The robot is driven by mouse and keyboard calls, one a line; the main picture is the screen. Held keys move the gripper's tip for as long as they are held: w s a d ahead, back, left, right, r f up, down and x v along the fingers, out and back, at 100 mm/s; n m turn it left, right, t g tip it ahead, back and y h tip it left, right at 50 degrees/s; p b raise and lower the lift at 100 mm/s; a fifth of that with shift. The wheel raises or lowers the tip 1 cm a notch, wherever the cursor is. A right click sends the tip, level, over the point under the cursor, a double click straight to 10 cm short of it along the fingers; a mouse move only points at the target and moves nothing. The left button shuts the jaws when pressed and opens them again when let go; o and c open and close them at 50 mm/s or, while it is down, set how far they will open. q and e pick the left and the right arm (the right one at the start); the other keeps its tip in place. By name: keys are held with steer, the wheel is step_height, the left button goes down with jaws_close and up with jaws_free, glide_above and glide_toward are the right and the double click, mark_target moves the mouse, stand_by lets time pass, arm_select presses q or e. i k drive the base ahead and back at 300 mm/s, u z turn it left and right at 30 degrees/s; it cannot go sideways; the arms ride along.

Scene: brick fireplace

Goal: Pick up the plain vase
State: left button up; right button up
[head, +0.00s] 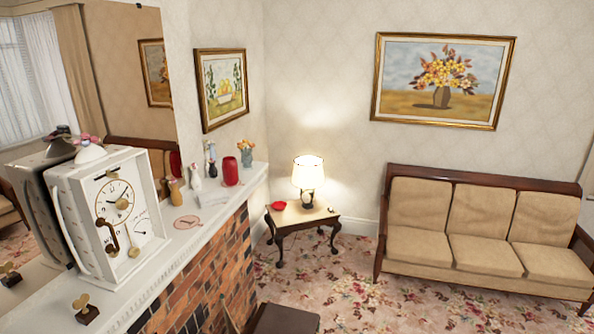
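A plain red vase (230,171) without flowers stands upright on the white mantel shelf (183,240), towards its far end. Just left of it is a small white figure or vase (196,178), too small to tell which. Behind and to the right stands a vase with orange flowers (246,155). Neither of my grippers is in view.
A large white clock (115,220) stands at the mantel's near end, with a small key-like object (86,308) in front. A mirror (105,75) backs the shelf. A lamp (308,173) stands on a side table (290,220); a sofa (480,240) is at right.

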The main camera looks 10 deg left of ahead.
mark_target(230, 171)
steer(key=z, duration=0.35)
steer(key=i, duration=2.3)
steer(key=u, duration=3.05)
